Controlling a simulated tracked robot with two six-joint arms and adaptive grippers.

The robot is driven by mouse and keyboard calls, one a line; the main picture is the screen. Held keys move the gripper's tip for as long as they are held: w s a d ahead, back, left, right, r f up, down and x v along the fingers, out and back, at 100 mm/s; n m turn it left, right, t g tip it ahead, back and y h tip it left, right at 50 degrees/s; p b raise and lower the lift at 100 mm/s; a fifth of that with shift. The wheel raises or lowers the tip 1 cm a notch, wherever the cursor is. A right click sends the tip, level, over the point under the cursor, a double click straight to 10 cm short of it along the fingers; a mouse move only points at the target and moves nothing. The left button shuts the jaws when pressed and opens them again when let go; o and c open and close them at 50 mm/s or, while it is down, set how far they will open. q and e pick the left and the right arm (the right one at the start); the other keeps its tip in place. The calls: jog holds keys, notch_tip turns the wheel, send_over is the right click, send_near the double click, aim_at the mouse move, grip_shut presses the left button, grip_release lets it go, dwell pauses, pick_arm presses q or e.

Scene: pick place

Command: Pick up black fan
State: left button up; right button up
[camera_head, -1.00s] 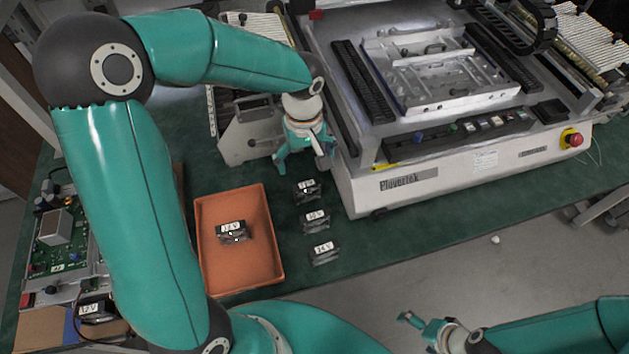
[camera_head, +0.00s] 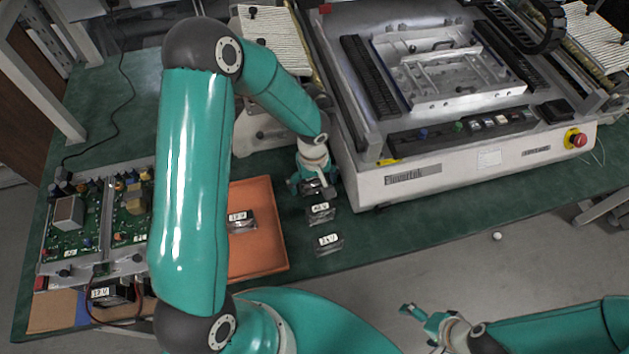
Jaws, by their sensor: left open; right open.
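Several black fans with white labels are in the head view. One fan (camera_head: 320,211) and another fan (camera_head: 328,243) lie on the green table in a column right of the orange tray. A third fan (camera_head: 316,188) at the top of that column is partly hidden by my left gripper (camera_head: 315,188). My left gripper is open and points down over this fan; I cannot tell whether it touches it. Another fan (camera_head: 241,221) lies in the orange tray (camera_head: 262,262). My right gripper (camera_head: 419,322) is open and empty at the bottom, away from the fans.
A large white machine (camera_head: 430,185) stands right of the fans, close to my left gripper. A circuit board unit (camera_head: 70,225) and a labelled black part (camera_head: 108,293) are at the left. My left arm hides part of the tray.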

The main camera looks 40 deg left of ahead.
pick_arm(q)
jog(key=shift+f, duration=0.85)
jog(key=c, duration=1.2)
jog(key=shift+r, duration=0.15)
notch_tip(320, 180, up, 19)
jog(key=b, duration=0.1)
notch_tip(320, 180, up, 5)
jog(key=p, duration=0.3)
send_over(314, 179)
jog(key=shift+a+r, duration=0.1)
jog(key=shift+r, duration=0.1)
jog(key=shift+f, duration=0.1)
